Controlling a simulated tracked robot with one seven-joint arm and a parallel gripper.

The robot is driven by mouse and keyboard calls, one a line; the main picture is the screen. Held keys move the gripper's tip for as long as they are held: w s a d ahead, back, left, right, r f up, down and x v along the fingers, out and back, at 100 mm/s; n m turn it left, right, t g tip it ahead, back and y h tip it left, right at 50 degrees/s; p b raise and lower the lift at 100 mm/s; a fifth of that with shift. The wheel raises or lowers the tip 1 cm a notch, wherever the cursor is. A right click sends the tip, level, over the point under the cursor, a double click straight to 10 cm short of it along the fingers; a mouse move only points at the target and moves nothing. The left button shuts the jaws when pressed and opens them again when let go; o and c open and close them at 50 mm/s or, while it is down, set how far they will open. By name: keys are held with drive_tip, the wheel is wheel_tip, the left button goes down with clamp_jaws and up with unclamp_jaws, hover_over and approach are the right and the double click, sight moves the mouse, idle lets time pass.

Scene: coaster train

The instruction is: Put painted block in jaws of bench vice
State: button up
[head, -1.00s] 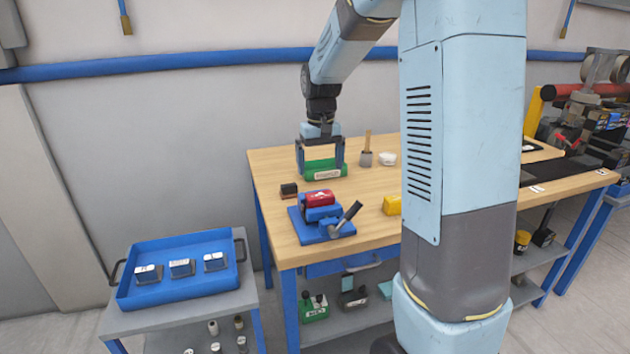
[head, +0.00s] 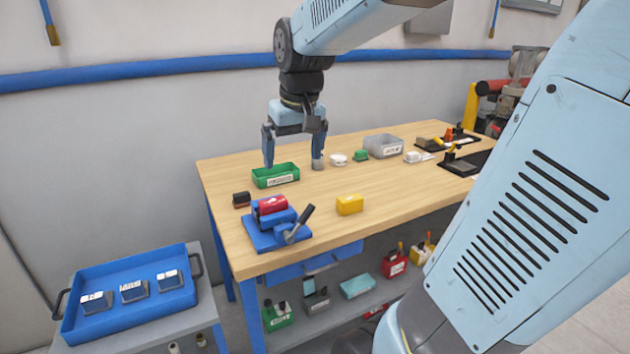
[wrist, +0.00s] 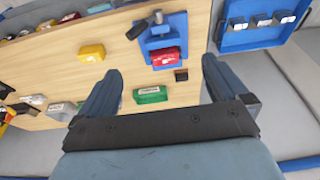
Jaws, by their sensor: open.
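The blue bench vice (head: 268,240) stands near the front left corner of the wooden bench, its handle pointing right. A red block (head: 271,205) with a pale label sits at the top of the vice; I cannot tell whether the jaws grip it. A yellow block (head: 349,206) lies on the bench right of the vice. My gripper (head: 293,163) is open and empty, pointing down above the green bin, behind the vice. The wrist view also shows the vice (wrist: 152,43), the red block (wrist: 166,58) and the yellow block (wrist: 92,52), all beyond my open fingers (wrist: 160,88).
The green bin (head: 276,176) is under my gripper. A small dark block (head: 241,199) lies left of it. A grey bin (head: 383,146) and small items stand farther back. A blue tray (head: 120,325) with silvery pieces is on the cart at lower left. The bench between bin and yellow block is clear.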

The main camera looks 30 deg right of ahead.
drive_tip(key=s+a+t, duration=0.1)
drive_tip(key=s+t, duration=0.1)
drive_tip(key=s, duration=1)
drive_tip(key=shift+s+a+f+t, duration=0.3)
idle(0.3)
drive_tip(key=shift+c, duration=0.5)
